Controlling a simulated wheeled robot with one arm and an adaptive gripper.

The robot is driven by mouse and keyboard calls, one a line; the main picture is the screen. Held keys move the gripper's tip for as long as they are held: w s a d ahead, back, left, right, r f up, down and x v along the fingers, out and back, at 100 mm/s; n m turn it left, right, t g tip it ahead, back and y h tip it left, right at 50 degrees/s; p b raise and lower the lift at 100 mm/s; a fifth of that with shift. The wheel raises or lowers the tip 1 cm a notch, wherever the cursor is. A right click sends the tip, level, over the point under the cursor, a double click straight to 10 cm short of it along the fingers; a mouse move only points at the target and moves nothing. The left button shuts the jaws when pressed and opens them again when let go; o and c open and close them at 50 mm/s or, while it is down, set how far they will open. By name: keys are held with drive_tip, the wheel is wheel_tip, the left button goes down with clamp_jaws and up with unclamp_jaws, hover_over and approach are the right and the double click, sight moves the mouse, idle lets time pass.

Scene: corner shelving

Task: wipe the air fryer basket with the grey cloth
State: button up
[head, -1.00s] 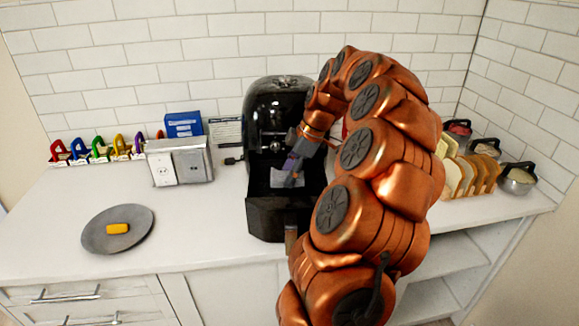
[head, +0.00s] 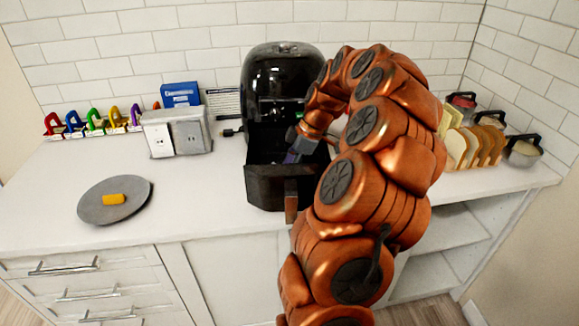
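The black air fryer (head: 283,88) stands on the counter against the tiled wall. Its basket (head: 268,190) is pulled out at the front, with the handle (head: 291,203) toward me. My gripper (head: 291,158) reaches down into the basket from the right. Its fingertips are low, behind the basket's front wall, so I cannot see whether they are open or shut. I cannot make out the grey cloth now; the basket floor is mostly hidden by the front wall and my arm.
A grey plate (head: 115,201) with a yellow block (head: 113,198) lies at the left. A grey outlet box (head: 177,132) and a blue box (head: 181,95) stand left of the fryer. Sliced bread in a rack (head: 475,147) and lidded bowls (head: 523,151) stand right.

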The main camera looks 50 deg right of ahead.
drive_tip(key=shift+f+b, duration=0.45)
drive_tip(key=shift+f, duration=0.05)
idle(0.8)
drive_tip(key=shift+s+d, duration=0.15)
drive_tip(key=shift+s, duration=0.05)
drive_tip(key=shift+s+d+b, duration=1.2)
drive_tip(key=shift+d+b, duration=0.05)
drive_tip(key=shift+b, duration=0.1)
drive_tip(key=shift+w+a+f+b, duration=0.1)
drive_tip(key=shift+w+a+b, duration=0.45)
drive_tip(key=shift+w+a, duration=2.35)
drive_tip(key=shift+s+d+f+b, duration=0.1)
drive_tip(key=shift+s+d+b, duration=0.6)
drive_tip(key=shift+s+d, duration=0.3)
drive_tip(key=shift+s+d+r+b, duration=0.2)
drive_tip(key=shift+s+d+b, duration=0.75)
drive_tip(key=shift+s+d, duration=1.05)
drive_tip(key=shift+w+a, duration=0.1)
drive_tip(key=shift+a, duration=0.05)
